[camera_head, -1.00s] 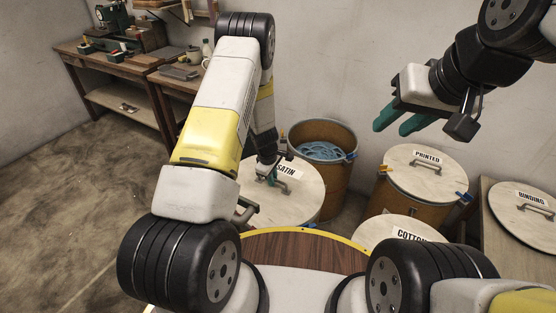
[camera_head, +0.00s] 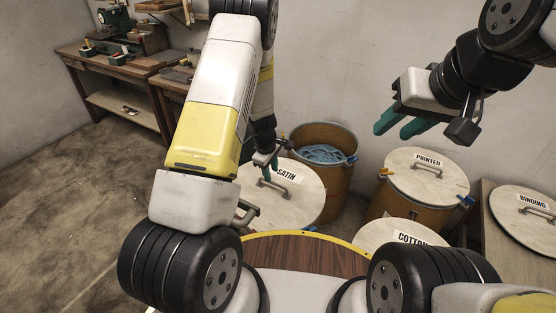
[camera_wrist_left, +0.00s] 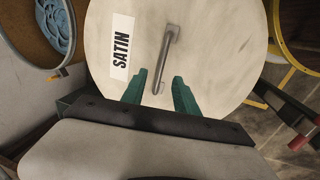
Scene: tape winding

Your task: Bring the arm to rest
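My left gripper (camera_head: 267,164) hangs over the pale round lid marked SATIN (camera_head: 300,203). In the left wrist view its two green fingers (camera_wrist_left: 159,78) are apart. The near end of the lid's metal handle (camera_wrist_left: 166,52) shows between the fingertips; I cannot tell the exact height gap. The lid (camera_wrist_left: 225,45) lies flat, with its label beside the handle. My right gripper (camera_head: 397,128) is at the right, in the air above the drums, with its green fingers apart and nothing between them.
An open drum with blue tape (camera_head: 325,154) stands behind the SATIN lid. A brown round top with yellow edge (camera_head: 305,255) is close in front. A workbench (camera_head: 85,56) is far left.

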